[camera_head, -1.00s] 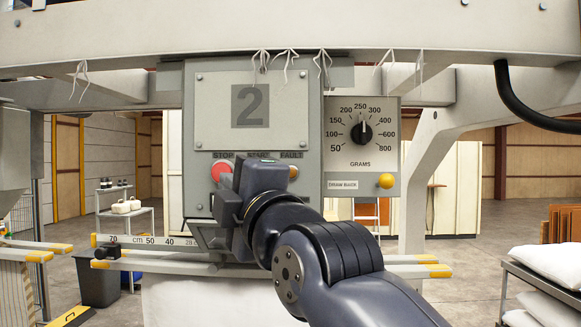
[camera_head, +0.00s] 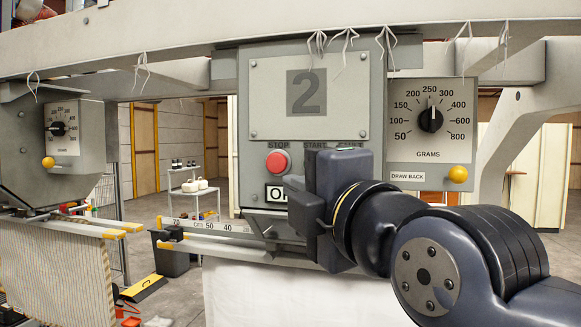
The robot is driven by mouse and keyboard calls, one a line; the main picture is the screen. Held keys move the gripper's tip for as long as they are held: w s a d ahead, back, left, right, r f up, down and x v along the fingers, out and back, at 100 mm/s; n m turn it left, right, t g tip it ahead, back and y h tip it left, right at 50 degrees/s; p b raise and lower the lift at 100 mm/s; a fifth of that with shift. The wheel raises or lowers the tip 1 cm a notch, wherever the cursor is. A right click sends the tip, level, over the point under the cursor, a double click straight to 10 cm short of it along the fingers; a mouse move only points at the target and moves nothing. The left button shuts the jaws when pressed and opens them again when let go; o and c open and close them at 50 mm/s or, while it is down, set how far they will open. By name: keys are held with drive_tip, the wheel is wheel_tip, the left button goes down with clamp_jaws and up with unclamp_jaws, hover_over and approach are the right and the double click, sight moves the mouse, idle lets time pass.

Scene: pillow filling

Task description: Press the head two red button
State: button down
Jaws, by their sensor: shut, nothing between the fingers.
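The head two panel (camera_head: 266,110) is grey, with a large "2" on a plate. Its red button (camera_head: 277,162) sits under the label STOP, left of START, and shows in full. My gripper (camera_head: 303,205) is right of and below the red button in the picture, in front of the panel's lower part. Its fingers are shut and hold nothing. My gripper and wrist hide most of the START and FAULT area and part of a white sign below the button. I cannot tell the gap between my gripper and the panel.
A grams dial (camera_head: 431,119) with a yellow knob (camera_head: 457,174) is at the right. Another dial (camera_head: 57,128) is at the far left. A ruled bar (camera_head: 210,226) with yellow-tipped rails runs below the panel. A white cloth (camera_head: 255,290) hangs under it.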

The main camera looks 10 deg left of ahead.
drive_tip(key=p, duration=0.4)
approach(268, 165)
drive_tip(key=a, duration=0.4)
drive_tip(key=w, duration=0.2)
drive_tip(key=shift+w+d+r, duration=0.1)
drive_tip(key=shift+w+d, duration=0.05)
drive_tip(key=shift+w, duration=0.15)
drive_tip(key=shift+w+d+r, duration=0.1)
drive_tip(key=shift+w, duration=0.85)
